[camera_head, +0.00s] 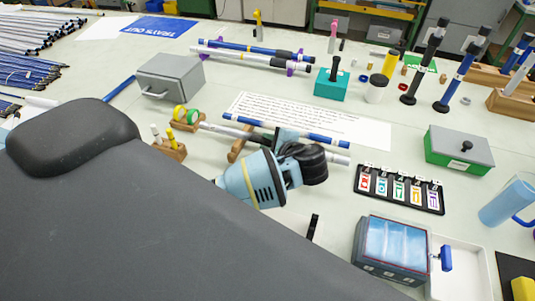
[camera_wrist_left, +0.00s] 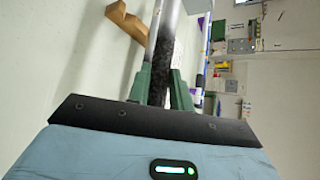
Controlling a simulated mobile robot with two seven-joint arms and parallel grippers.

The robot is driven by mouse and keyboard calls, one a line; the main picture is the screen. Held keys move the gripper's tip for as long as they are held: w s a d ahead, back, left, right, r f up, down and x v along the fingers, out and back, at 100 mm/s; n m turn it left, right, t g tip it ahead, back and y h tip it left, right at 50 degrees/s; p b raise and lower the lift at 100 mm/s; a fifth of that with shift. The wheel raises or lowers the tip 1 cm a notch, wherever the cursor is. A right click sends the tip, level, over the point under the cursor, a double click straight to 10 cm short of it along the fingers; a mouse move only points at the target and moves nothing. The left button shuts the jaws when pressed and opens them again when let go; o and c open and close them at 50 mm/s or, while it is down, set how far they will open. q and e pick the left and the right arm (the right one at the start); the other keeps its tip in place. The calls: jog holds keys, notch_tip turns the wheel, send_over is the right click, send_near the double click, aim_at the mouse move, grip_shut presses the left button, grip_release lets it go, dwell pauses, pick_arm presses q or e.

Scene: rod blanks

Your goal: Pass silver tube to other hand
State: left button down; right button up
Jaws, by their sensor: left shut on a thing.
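The silver tube (camera_head: 225,130) has a dark, speckled grip section and lies left to right near the middle of the head view. My left gripper (camera_head: 286,137) is shut on it. In the left wrist view the tube's dark section (camera_wrist_left: 161,68) passes between the two green fingers of my left gripper (camera_wrist_left: 160,88). The gripper hides part of the tube in the head view. A wooden rest (camera_head: 239,145) is close by the tube; I cannot tell whether they touch. My right gripper is not in view.
A blue-and-white tube (camera_head: 315,136) lies just behind the silver one. A grey box (camera_head: 170,78), teal block (camera_head: 332,84), green box (camera_head: 459,150), black card tray (camera_head: 400,190) and blue-lidded container (camera_head: 393,245) stand around. Upright dark rods (camera_head: 425,60) stand at the back right.

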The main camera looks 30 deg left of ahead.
pick_arm(q)
notch_tip(320, 180, up, 2)
jog(key=shift+r, duration=0.25)
